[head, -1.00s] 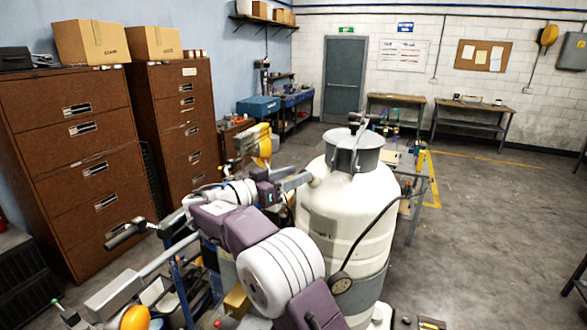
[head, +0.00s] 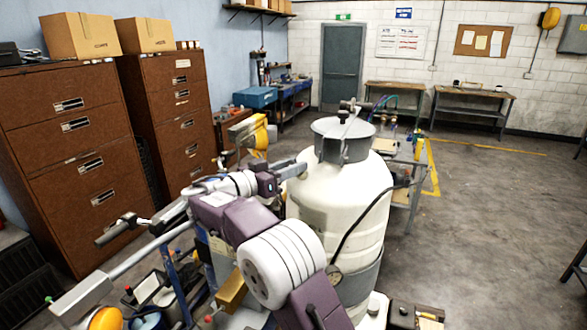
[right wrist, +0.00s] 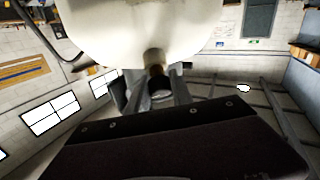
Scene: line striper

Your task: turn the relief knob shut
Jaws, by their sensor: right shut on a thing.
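A white pressure tank (head: 330,200) with a grey collar on top stands in the middle of the head view. My right gripper (head: 290,171) reaches the upper left side of the tank. In the right wrist view the relief knob (right wrist: 158,84) is small and dark, on a brass stem (right wrist: 154,57) coming out of the white tank (right wrist: 150,25). My right gripper (right wrist: 161,88) is shut on the knob, one finger on each side. The knob is hidden in the head view, so I cannot tell how far it is turned. My left gripper is not in view.
A black hose (head: 365,215) runs down the tank's right side to a gauge. A handlebar with a black grip (head: 120,230) and a yellow part (head: 250,133) are left of the tank. Brown cabinets (head: 70,140) line the left wall. The floor (head: 480,220) at right is largely clear.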

